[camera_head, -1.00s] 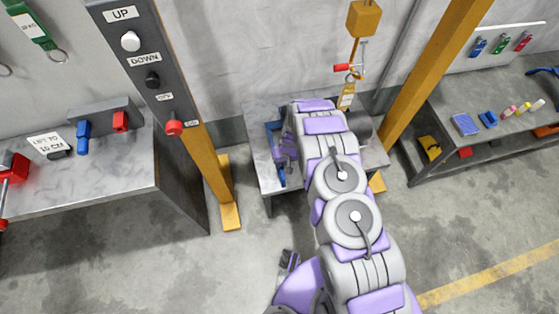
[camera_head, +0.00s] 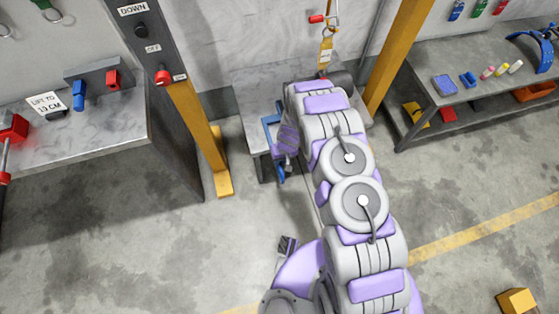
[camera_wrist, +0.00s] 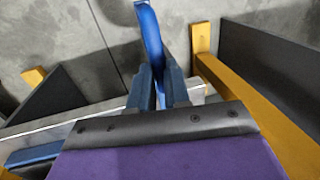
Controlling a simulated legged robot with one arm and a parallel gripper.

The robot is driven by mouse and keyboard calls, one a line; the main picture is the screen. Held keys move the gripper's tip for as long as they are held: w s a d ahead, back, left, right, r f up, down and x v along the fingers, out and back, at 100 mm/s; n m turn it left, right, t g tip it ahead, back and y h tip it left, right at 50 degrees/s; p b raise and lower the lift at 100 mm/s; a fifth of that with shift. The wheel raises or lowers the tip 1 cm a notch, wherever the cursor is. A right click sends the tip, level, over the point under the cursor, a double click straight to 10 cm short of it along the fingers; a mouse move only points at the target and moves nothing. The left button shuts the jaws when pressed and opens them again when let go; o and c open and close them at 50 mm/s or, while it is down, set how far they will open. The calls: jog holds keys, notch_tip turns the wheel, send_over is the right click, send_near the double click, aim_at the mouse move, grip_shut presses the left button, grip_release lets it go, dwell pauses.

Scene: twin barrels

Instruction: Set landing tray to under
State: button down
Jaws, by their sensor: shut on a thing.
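A blue piece (camera_head: 271,126), seemingly the landing tray, shows beside my forearm at the small grey table (camera_head: 254,138). Most of it is hidden behind my arm, and its near end seems to reach past the table's front edge. My gripper (camera_head: 287,168) is at that near end. In the wrist view my gripper (camera_wrist: 160,88) is shut on a blue bar (camera_wrist: 151,35), seemingly the tray's rim. Another blue edge (camera_wrist: 32,154) shows at lower left there. I cannot tell whether the tray still rests on the table.
A yellow post (camera_head: 208,140) with a control panel (camera_head: 148,35) stands left of the table, and another yellow post (camera_head: 398,55) stands right. Benches stand left (camera_head: 110,130) and right (camera_head: 450,60). The front floor is mostly clear.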

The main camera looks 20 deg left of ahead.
jog(key=shift+s, duration=0.1)
jog(key=c, duration=1.1)
grip_release()
jog(key=shift+d, duration=0.25)
jog(key=shift+a, duration=0.1)
jog(key=shift+r, duration=0.6)
notch_tip(320, 180, up, 16)
jog(key=w+d+p, duration=0.1)
jog(key=d+p, duration=0.2)
jog(key=shift+w, duration=0.4)
jog(key=shift+f, duration=0.1)
